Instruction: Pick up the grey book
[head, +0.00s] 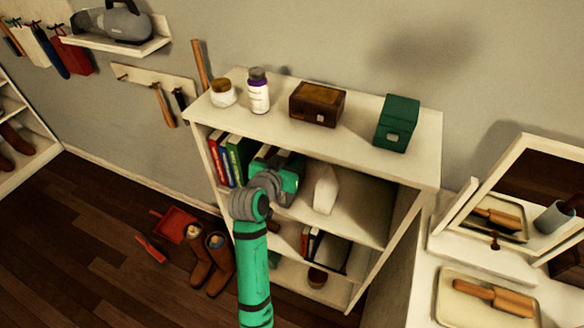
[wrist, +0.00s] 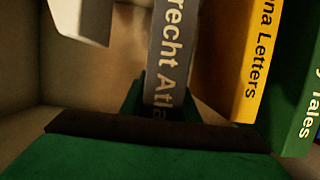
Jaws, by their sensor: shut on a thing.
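The grey book (wrist: 172,45) stands upright in the wrist view, with part of the lettering "recht Atlas" showing on its spine. My gripper (wrist: 163,105) is shut on the lower part of this spine, a green finger showing on each side. In the head view my gripper (head: 289,183) reaches into the upper compartment of the white bookcase (head: 420,160). There the arm and gripper hide the grey book, so I cannot pick it out.
A yellow book (wrist: 250,60) and a green book (wrist: 300,85) stand right of the grey one. A pale block (wrist: 82,20) is on its left. A white angular object (head: 325,190) stands right of my gripper. Boots (head: 208,262) and a red dustpan (head: 173,224) lie on the floor.

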